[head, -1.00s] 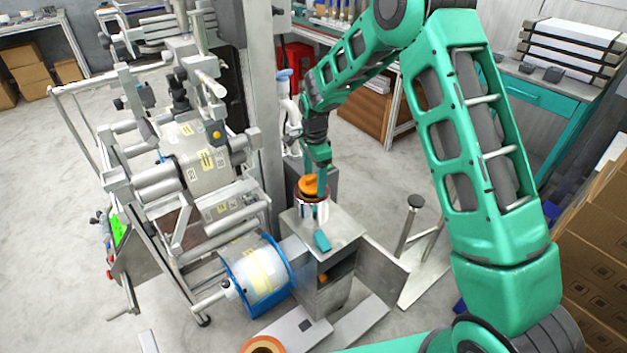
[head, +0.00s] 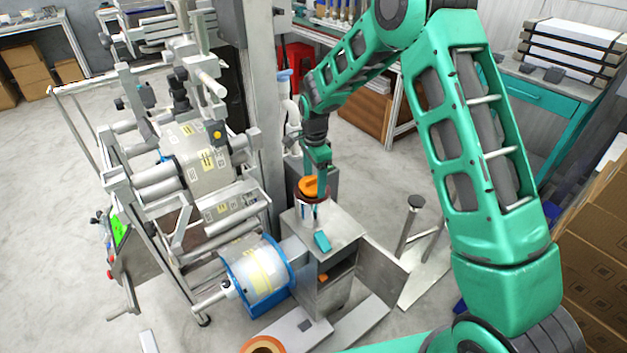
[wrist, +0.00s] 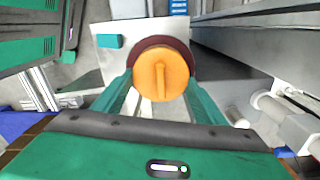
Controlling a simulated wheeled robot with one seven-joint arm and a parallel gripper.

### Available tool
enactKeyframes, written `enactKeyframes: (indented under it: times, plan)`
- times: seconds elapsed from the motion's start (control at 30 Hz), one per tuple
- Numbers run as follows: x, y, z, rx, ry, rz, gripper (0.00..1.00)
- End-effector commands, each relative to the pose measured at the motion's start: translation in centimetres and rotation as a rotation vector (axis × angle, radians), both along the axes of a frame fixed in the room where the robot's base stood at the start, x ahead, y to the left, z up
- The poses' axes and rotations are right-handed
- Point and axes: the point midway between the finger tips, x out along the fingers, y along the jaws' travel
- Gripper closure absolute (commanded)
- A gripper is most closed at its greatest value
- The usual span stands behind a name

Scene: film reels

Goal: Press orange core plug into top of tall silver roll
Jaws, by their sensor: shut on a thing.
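The orange core plug (head: 308,187) is a round disc with a raised grip bar. My gripper (head: 317,184) is shut on it, and in the wrist view the two green fingers (wrist: 158,98) stand on either side of the plug (wrist: 160,78). The silver roll (head: 307,211) stands upright on the small metal cabinet, its top dark red-brown. The plug is over the roll's top, and the brown rim (wrist: 181,45) shows behind it in the wrist view. The contact between plug and roll is hidden, so I cannot tell whether they touch.
A small teal block (head: 322,241) lies beside the roll on the metal cabinet (head: 340,236). The roller machine (head: 205,165) stands close on the left, with a blue-rimmed roll (head: 258,276) near the cabinet. A stand with upright posts (head: 425,260) is at right.

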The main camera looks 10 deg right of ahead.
Motion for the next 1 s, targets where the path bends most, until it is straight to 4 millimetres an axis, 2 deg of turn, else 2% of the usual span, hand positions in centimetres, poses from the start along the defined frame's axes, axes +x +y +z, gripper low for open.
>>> enactKeyframes:
  times: [1.0]
  plan:
    - [-0.1,0.0,-1.8,-0.001,0.003,0.000,0.57]
